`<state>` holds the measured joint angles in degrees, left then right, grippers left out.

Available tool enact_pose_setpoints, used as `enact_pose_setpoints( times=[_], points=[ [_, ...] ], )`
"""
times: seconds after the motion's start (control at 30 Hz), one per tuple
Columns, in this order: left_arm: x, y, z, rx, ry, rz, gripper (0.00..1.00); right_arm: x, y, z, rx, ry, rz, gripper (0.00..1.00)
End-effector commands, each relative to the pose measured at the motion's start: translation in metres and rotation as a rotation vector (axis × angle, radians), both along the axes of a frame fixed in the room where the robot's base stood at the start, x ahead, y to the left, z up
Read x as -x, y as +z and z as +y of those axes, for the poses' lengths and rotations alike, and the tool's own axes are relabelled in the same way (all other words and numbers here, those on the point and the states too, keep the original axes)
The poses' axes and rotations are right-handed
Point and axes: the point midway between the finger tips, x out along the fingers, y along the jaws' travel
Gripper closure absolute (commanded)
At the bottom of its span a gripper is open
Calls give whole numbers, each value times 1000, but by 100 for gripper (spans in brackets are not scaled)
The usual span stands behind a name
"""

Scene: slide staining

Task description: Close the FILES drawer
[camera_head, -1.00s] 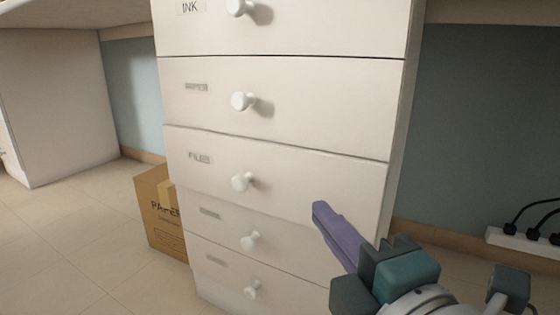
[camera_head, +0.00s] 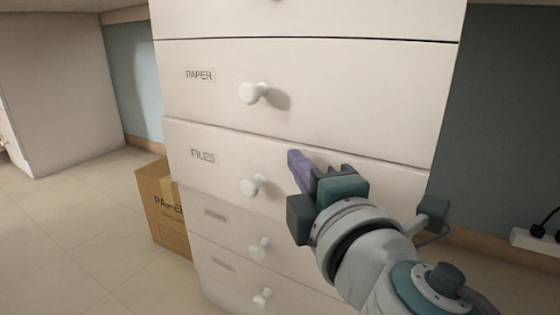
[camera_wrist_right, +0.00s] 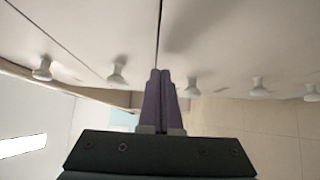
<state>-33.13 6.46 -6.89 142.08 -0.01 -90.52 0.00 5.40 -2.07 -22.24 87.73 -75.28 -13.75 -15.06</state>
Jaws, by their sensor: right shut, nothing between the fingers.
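The FILES drawer (camera_head: 225,178) is in the middle of the white cabinet, with its label at the left and a round white knob (camera_head: 250,187). Its front stands a little proud of the drawers below, and a shadow lies under its lower edge. My right gripper (camera_head: 296,163) is in front of this drawer, right of the knob, with its purple fingers shut and empty. I cannot tell whether the fingertips touch the drawer front. In the right wrist view the shut fingers (camera_wrist_right: 160,84) point at a seam between drawer fronts. My left gripper is not in view.
The PAPER drawer (camera_head: 340,95) is above, and more drawers with knobs (camera_head: 260,248) are below. A cardboard box (camera_head: 160,205) stands on the floor left of the cabinet. A power strip (camera_head: 535,240) with cables lies at the right. The floor at left is clear.

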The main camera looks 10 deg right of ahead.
Motion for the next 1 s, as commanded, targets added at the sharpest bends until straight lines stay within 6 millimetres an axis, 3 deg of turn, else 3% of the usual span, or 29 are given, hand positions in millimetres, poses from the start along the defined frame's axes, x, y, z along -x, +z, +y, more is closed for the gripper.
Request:
enact_pose_setpoints(
  times=[0.17,0.53,0.73,1.0],
  points=[
    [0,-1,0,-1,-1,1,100,-9,0,-7,0,-1,-1,100],
    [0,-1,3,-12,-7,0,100,-11,0,-9,-1,-1,0,100],
    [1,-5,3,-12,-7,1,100,-27,-1,-21,0,-2,0,100],
    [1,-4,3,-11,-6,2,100,-27,0,-22,0,-5,0,100]
  ],
)
